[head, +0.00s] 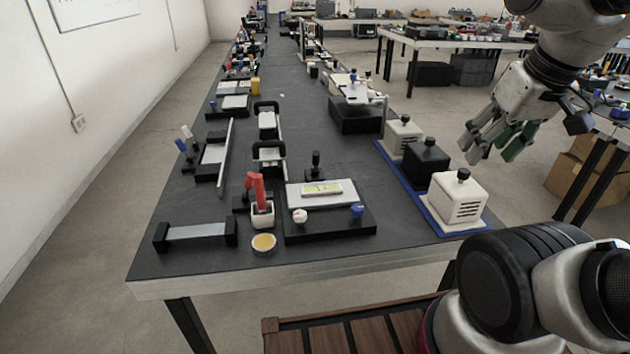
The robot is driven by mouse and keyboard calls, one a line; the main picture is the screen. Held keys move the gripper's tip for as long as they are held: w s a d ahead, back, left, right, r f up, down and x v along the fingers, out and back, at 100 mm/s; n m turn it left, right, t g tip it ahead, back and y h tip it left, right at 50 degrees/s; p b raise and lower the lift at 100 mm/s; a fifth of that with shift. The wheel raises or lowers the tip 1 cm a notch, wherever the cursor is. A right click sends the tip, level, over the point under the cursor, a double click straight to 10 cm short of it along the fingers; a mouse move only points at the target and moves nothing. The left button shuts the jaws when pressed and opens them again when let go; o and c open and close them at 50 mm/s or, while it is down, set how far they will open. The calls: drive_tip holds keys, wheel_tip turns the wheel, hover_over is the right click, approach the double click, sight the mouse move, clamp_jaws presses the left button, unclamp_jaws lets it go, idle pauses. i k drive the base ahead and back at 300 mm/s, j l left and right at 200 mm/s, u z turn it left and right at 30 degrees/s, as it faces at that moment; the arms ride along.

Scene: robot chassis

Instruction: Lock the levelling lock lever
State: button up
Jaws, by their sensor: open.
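A levelling fixture stands near the front of the dark table. My gripper (498,148) is open and empty. It hangs at the upper right, well apart from the fixture.
A row of boxes with black knobs, including a front white box (457,200), stands on a blue strip (427,212) between the fixture and my gripper. A red-handled tool (256,187) in a white cup (262,216) and a yellow-topped round dish (263,243) stand left of the fixture.

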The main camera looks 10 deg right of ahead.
sight(316, 156)
drive_tip(key=j+u, duration=0.1)
drive_tip(key=j, duration=0.3)
drive_tip(key=i+j+u, duration=0.1)
drive_tip(key=j, duration=0.3)
drive_tip(key=i+j+u, duration=0.15)
drive_tip(key=j, duration=0.25)
drive_tip(key=j+u, duration=0.1)
drive_tip(key=j, duration=0.25)
drive_tip(key=i, duration=0.05)
